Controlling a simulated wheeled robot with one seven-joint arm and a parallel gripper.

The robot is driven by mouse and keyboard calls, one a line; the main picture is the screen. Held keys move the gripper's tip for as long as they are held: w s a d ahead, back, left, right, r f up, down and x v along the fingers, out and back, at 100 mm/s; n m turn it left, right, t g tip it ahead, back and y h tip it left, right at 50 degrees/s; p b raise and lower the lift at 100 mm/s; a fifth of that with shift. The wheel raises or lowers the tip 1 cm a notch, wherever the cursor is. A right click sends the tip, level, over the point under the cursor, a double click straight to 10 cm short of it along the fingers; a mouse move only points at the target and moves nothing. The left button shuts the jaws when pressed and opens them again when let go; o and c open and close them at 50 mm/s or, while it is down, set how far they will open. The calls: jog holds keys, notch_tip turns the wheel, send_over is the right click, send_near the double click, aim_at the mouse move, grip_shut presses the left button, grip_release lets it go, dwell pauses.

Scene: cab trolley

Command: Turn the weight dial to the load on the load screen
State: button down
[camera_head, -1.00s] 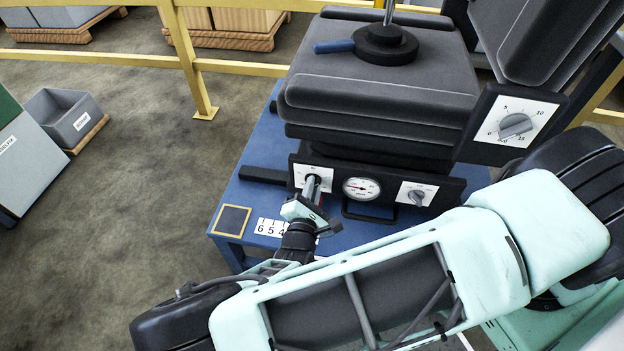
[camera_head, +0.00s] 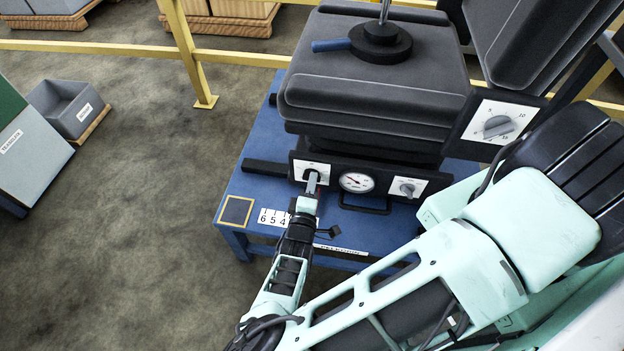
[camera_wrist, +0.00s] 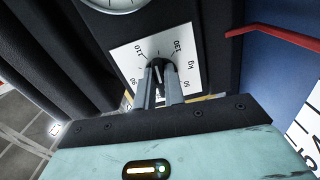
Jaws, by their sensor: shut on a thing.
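The weight dial (camera_head: 300,172) is on the left of the black front panel under the seat. Its white plate (camera_wrist: 126,58) shows in the wrist view with kg marks, including 110 and 130. My gripper (camera_head: 312,178) reaches it from the front. In the wrist view its two fingers (camera_wrist: 158,84) are shut on the dark knob, one on each side. The fingers hide part of the knob and lower scale, so the pointer's exact reading cannot be told. I cannot make out a load screen in these views.
A round gauge (camera_head: 357,182) and another small knob (camera_head: 407,187) sit to the right on the same panel. A larger dial (camera_head: 497,124) is on the armrest side. The blue platform (camera_head: 257,188) carries a number strip (camera_head: 274,218). A yellow rail (camera_head: 90,46) runs behind.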

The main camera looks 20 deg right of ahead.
jog(key=shift+m, duration=0.6)
jog(key=shift+f, duration=0.1)
jog(key=c, duration=1.5)
grip_release()
